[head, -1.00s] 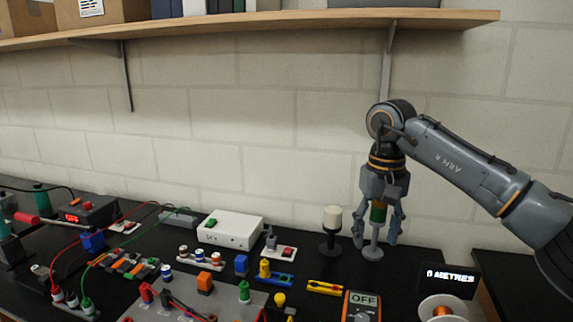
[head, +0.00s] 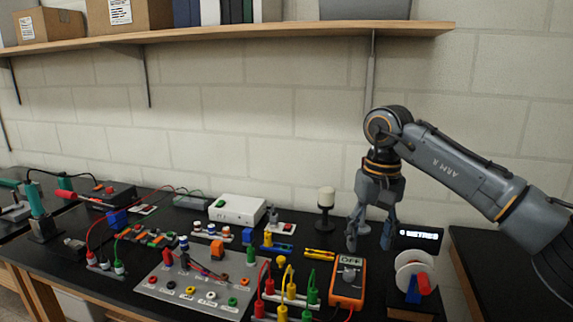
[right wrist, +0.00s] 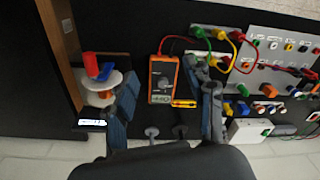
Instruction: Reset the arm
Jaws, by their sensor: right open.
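My right gripper (head: 371,238) hangs fingers down above the bench, in the head view just behind the orange multimeter (head: 348,281). Its fingers are spread, with nothing seen between them. In the right wrist view the open fingers (right wrist: 167,100) frame the multimeter (right wrist: 162,80). Whether the fingers touch the stand is not clear. My left gripper is in neither view.
A wooden shelf (head: 250,34) runs above.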

